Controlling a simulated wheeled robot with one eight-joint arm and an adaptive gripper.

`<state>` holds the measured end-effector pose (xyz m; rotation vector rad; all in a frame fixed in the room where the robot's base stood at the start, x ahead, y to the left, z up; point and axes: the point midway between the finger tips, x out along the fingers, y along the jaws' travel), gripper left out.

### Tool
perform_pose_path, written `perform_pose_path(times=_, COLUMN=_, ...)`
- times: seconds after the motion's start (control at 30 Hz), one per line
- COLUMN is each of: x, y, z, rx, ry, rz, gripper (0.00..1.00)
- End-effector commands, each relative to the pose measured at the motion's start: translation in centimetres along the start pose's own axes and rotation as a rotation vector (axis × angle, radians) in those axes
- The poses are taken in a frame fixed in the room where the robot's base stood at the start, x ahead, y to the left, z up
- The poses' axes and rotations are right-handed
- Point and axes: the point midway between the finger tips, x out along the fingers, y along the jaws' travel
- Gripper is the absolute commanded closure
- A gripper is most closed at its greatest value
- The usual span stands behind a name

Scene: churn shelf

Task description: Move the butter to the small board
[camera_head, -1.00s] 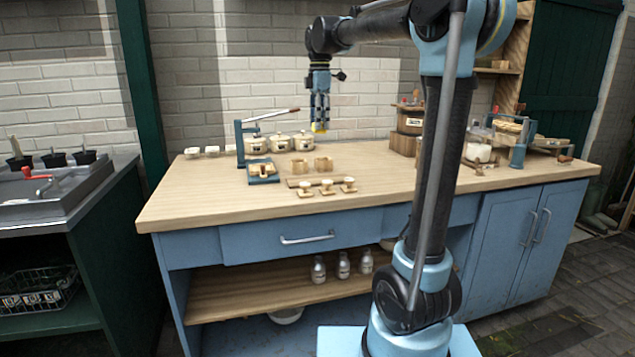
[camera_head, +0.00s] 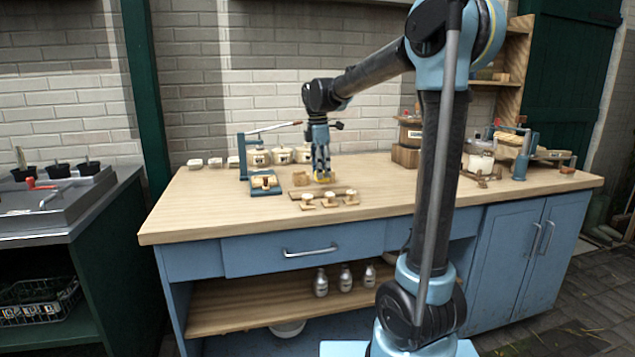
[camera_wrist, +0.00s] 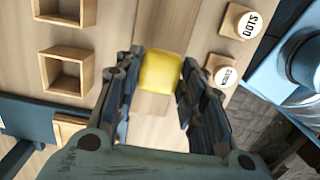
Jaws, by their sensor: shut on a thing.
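The butter (camera_wrist: 160,72) is a yellow block with rounded edges, between the fingertips of my gripper (camera_wrist: 158,80) in the wrist view. My gripper is shut on it. In the head view my gripper (camera_head: 322,170) points down, low over the wooden counter, with a bit of yellow butter (camera_head: 324,180) at its tips. I cannot tell whether the butter touches the counter. Several small wooden pieces with white round-topped items (camera_head: 328,199) stand just in front of my gripper. I cannot tell which piece is the small board.
Two square wooden boxes (camera_wrist: 67,70) are beside the butter at left in the wrist view. A blue press (camera_head: 264,183) stands left of my gripper, with white lidded pots (camera_head: 281,155) behind. The counter (camera_head: 215,222) is clear at front left.

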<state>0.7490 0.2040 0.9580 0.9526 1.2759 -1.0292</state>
Motion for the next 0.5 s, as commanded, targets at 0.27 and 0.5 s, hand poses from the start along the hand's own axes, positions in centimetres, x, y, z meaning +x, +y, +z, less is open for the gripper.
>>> perform_pose_path(times=0.27, x=3.3, y=0.1, z=-0.2, rx=0.0, ry=0.0, rz=0.0, gripper=0.87)
perform_pose_path(times=0.5, x=3.9, y=0.0, z=-0.3, rx=0.0, ry=0.0, rz=0.0, gripper=0.87)
